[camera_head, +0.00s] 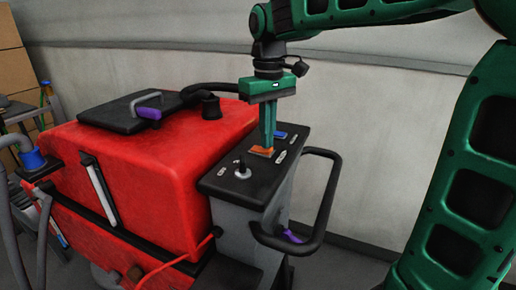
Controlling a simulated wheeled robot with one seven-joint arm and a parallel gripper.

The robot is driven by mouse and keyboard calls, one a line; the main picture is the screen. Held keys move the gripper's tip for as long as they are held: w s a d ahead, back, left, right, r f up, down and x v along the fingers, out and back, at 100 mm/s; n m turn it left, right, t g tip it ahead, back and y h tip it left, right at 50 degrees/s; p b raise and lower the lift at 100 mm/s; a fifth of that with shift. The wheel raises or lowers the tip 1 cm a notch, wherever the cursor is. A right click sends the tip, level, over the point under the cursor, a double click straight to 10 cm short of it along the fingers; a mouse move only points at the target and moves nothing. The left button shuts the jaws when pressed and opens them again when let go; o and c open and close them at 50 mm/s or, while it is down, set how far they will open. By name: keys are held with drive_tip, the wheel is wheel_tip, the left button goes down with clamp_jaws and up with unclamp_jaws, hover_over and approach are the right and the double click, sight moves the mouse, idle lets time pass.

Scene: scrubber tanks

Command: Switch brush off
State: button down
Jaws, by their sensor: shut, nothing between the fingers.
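The red scrubber machine (150,165) stands at left and centre with a dark control panel (228,180) at its right end. On the panel are an orange switch (261,152), a blue switch (281,134), a small knob or key (241,170) and several pale labels. Which switch is the brush switch cannot be read. My gripper (268,143) points down over the panel, shut and empty, with its fingertips at the orange switch. Whether they touch it cannot be told. The fingers hide part of the orange switch.
A black loop handle (325,200) with a purple lever (291,236) sticks out right of the panel. A black lid (135,108) with a purple-marked grip lies on the red tank. Boxes (10,55) stand at far left. The pale wall (180,60) is behind.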

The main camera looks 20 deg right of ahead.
drive_tip(key=shift+f, duration=0.4)
drive_tip(key=shift+r, duration=0.15)
wheel_tip(320, 180, up, 7)
idle(1.0)
idle(0.4)
drive_tip(key=s+d+f+m, duration=0.1)
drive_tip(key=s+d+f, duration=0.2)
drive_tip(key=s+d, duration=0.1)
drive_tip(key=s+d+f+m, duration=0.2)
drive_tip(key=s+d+f, duration=0.2)
drive_tip(key=s+d+f+m, duration=0.2)
drive_tip(key=s+d+f, duration=0.1)
drive_tip(key=s+d, duration=0.1)
drive_tip(key=shift+s+d+f, duration=0.25)
drive_tip(key=shift+s+d, duration=0.05)
drive_tip(key=shift+d, duration=0.1)
drive_tip(key=s+d+f+m, duration=0.4)
drive_tip(key=s+f, duration=0.6)
drive_tip(key=s, duration=0.3)
drive_tip(key=shift+w+d, duration=0.1)
drive_tip(key=shift+w, duration=0.1)
